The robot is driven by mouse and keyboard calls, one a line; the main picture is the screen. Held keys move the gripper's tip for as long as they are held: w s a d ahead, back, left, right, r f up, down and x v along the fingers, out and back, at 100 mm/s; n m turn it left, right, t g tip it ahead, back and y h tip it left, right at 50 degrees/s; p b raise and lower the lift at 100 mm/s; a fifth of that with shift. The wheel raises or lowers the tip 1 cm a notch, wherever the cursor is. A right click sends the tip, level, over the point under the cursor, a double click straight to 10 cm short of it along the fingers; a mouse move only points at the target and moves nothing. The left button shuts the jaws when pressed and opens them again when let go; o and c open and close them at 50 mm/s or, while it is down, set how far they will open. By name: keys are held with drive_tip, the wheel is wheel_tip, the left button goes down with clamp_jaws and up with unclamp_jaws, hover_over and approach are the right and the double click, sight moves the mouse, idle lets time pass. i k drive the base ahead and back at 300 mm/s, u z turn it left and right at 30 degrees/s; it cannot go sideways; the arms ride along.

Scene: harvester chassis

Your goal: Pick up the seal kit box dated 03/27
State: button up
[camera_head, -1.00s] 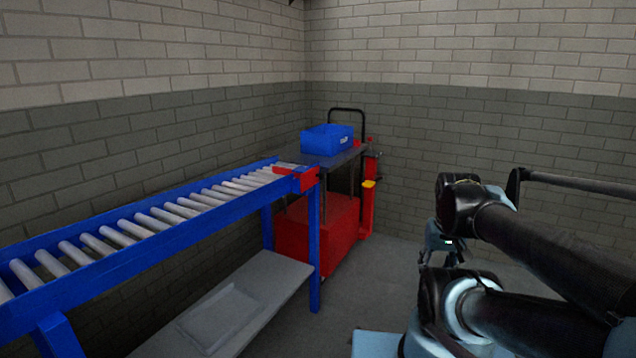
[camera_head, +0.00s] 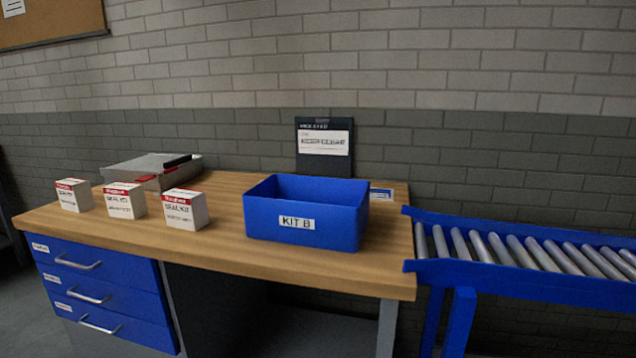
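Three white seal kit boxes with red top bands stand in a row on the left part of a wooden workbench (camera_head: 215,238). They are the left box (camera_head: 74,196), the middle box (camera_head: 124,201) and the right box (camera_head: 185,210). Their dates are too small to read, so I cannot tell which is dated 03/27. My gripper is out of view.
A blue bin (camera_head: 300,233) labelled KIT B stands on the bench right of the boxes. A grey case (camera_head: 150,170) lies behind them. A dark clipboard (camera_head: 324,146) stands at the wall. A blue roller conveyor (camera_head: 520,258) adjoins the bench at right. Blue drawers (camera_head: 100,295) are below.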

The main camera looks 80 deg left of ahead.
sight(125, 200)
drive_tip(key=u, duration=4.1)
drive_tip(key=i, duration=0.3)
drive_tip(key=u, duration=0.9)
drive_tip(key=i, duration=2.1)
drive_tip(key=z, duration=0.35)
